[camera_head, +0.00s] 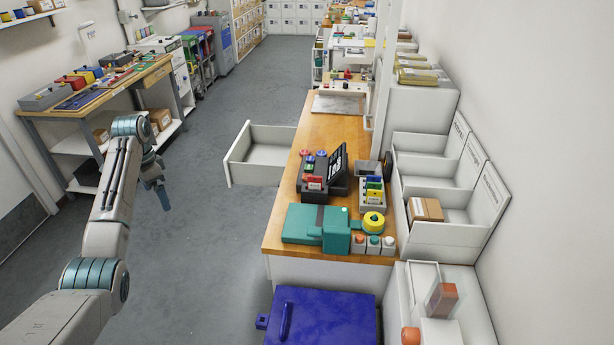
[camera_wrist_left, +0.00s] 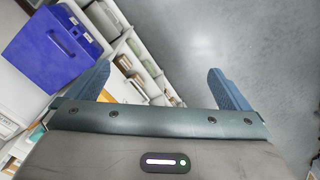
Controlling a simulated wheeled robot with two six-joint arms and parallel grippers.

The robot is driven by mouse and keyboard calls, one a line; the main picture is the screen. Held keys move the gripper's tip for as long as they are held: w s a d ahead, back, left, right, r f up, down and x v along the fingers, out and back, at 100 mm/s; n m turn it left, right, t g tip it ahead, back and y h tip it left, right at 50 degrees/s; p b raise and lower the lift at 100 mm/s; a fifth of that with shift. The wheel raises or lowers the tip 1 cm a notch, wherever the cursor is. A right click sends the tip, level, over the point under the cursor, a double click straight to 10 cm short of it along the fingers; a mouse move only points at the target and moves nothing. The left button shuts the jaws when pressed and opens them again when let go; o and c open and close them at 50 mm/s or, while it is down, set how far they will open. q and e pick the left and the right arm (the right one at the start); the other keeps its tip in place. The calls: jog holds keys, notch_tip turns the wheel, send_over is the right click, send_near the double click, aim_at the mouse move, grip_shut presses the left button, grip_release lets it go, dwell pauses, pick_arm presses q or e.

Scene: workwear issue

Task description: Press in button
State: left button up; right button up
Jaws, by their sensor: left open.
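My left gripper (camera_head: 160,196) hangs over the grey floor, left of the wooden counter (camera_head: 333,128) and well apart from it. In the left wrist view its two blue fingers stand wide apart with nothing between them (camera_wrist_left: 159,70). On the counter a black device with a slanted dark panel (camera_head: 339,170) carries small red and blue knob-like parts (camera_head: 314,183). A yellow round piece (camera_head: 373,222) sits by a teal case (camera_head: 316,227). An orange round top (camera_head: 410,336) shows at the lower right. I cannot tell which of these is the button. My right gripper is not in view.
A white drawer (camera_head: 232,172) stands open from the counter's left side. A blue lidded box (camera_head: 318,318) stands before the counter; it also shows in the left wrist view (camera_wrist_left: 52,50). A cluttered workbench (camera_head: 92,88) is at left. The floor aisle (camera_head: 228,92) is clear.

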pick_arm(q)
grip_shut()
dwell(1.5)
